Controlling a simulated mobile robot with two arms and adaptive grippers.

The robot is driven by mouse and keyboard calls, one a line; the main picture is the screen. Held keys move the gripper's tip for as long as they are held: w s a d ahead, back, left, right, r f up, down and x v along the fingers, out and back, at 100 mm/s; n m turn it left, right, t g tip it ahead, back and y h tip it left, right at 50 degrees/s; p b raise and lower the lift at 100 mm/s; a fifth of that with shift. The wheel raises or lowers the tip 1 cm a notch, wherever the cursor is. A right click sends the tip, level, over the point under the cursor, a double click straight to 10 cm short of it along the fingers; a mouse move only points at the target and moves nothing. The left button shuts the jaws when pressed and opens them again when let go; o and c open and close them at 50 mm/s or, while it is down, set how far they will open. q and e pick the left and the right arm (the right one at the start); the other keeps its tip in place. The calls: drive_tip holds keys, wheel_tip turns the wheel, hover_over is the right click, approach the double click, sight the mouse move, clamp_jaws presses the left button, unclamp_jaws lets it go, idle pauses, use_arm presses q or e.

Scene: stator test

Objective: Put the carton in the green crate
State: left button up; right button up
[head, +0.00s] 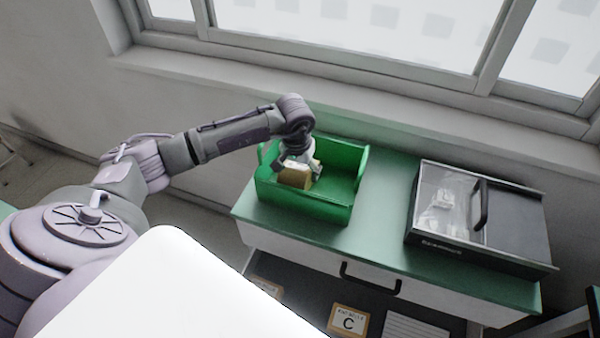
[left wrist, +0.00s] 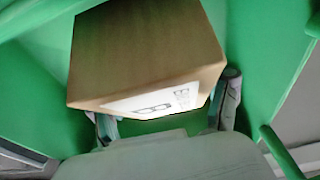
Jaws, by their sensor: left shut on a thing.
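The carton (head: 295,176) is a small tan box inside the green crate (head: 318,208), in its left part. In the left wrist view the carton (left wrist: 147,50) is large, with a white printed label on one face, and green crate walls (left wrist: 262,60) surround it. My left gripper (head: 300,168) reaches down into the crate from above and is shut on the carton. Its fingers (left wrist: 170,130) lie at both sides of the carton in the left wrist view. Whether the carton touches the crate floor cannot be told. My right gripper is not in view.
The crate stands on a green-topped cabinet (head: 385,200). A black case with a clear lid (head: 480,215) stands to the right. A bare strip of top lies between them. A wall and window sill (head: 330,95) run behind. A lower shelf holds a card marked C (head: 348,321).

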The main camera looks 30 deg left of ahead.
sight(298, 166)
use_arm(q)
drive_tip(key=shift+s+d+f, duration=0.15)
drive_tip(key=shift+f, duration=0.35)
drive_tip(key=shift+s+d+f+p, duration=0.1)
drive_tip(key=shift+s+f+p, duration=0.15)
drive_tip(key=shift+f+p, duration=0.05)
drive_tip(key=shift+f, duration=0.3)
drive_tip(key=o, duration=1.5)
drive_tip(key=shift+w+f, duration=0.15)
drive_tip(key=shift+c, duration=0.2)
drive_tip(key=shift+w, duration=0.35)
drive_tip(key=r, duration=0.4)
drive_tip(key=s+r+b, duration=0.1)
drive_tip(key=r, duration=0.3)
drive_tip(key=s+r+b, duration=0.1)
drive_tip(key=r, duration=0.3)
drive_tip(key=shift+d+r, duration=0.1)
drive_tip(key=shift+r, duration=0.1)
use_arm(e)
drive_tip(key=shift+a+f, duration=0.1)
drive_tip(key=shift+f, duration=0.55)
